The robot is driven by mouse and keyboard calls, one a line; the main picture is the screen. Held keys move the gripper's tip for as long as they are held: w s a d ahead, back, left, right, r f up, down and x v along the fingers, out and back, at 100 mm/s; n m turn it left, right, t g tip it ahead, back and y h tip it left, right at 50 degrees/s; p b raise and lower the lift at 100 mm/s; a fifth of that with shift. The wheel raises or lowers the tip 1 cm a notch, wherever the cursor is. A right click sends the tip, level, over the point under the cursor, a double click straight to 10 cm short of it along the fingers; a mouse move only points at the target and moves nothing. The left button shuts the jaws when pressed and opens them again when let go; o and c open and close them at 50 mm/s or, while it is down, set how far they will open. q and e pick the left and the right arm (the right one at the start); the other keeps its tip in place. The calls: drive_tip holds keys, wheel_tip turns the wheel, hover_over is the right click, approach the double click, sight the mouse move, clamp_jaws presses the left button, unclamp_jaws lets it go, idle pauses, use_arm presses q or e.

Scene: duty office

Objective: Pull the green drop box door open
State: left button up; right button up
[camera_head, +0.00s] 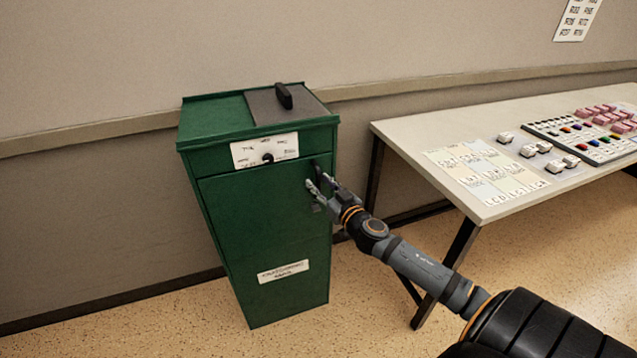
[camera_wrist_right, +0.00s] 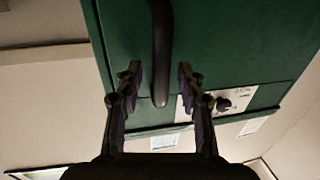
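The green drop box (camera_head: 262,200) stands on the floor against the wall, its front door (camera_head: 255,235) flush in its frame. A black vertical handle (camera_head: 316,167) is at the door's upper right, partly hidden by my gripper. In the right wrist view the handle (camera_wrist_right: 161,50) lies between the two fingers of my right gripper (camera_wrist_right: 159,76), with a visible gap on each side. In the head view my right gripper (camera_head: 317,190) is at the handle, open. My left gripper is not in view.
A table (camera_head: 400,131) stands to the right of the box, bearing cards, keys and several small blocks; its dark legs are near my right arm. A grey lid with a black grip (camera_head: 284,96) is on top of the box. The floor in front is clear.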

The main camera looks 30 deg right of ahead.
drive_tip(key=shift+w+a, duration=0.1)
drive_tip(key=shift+w, duration=0.4)
clamp_jaws()
